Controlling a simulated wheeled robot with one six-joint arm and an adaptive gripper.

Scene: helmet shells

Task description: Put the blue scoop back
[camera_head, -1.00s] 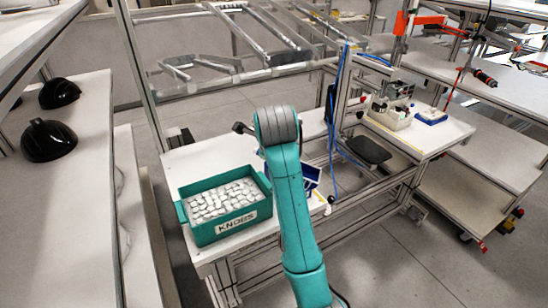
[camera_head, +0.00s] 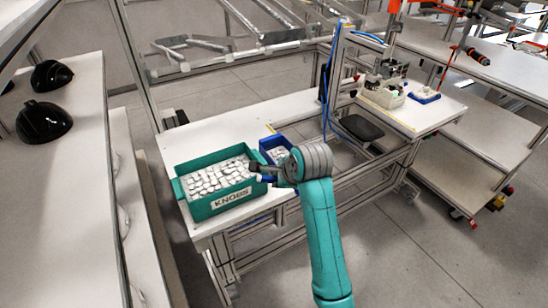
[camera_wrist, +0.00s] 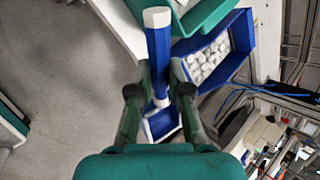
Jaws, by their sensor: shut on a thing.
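My gripper (camera_wrist: 158,92) is shut on the blue scoop (camera_wrist: 159,62). In the wrist view the scoop's blue handle runs up between the fingers to a white end, and its small blue bowl shows below the fingers. In the head view my gripper (camera_head: 262,170) is by the right end of the teal KNOBS bin (camera_head: 216,205); the scoop is mostly hidden there. A smaller blue bin (camera_head: 266,143) with white knobs stands just right of the teal bin. It also shows right of the scoop in the wrist view (camera_wrist: 241,32).
Both bins stand on a white table (camera_head: 225,132) with free room behind them. A metal frame post stands right of the blue bin. Black helmet shells (camera_head: 43,122) lie on the left shelf. A small blue tray (camera_head: 424,96) is on the right table.

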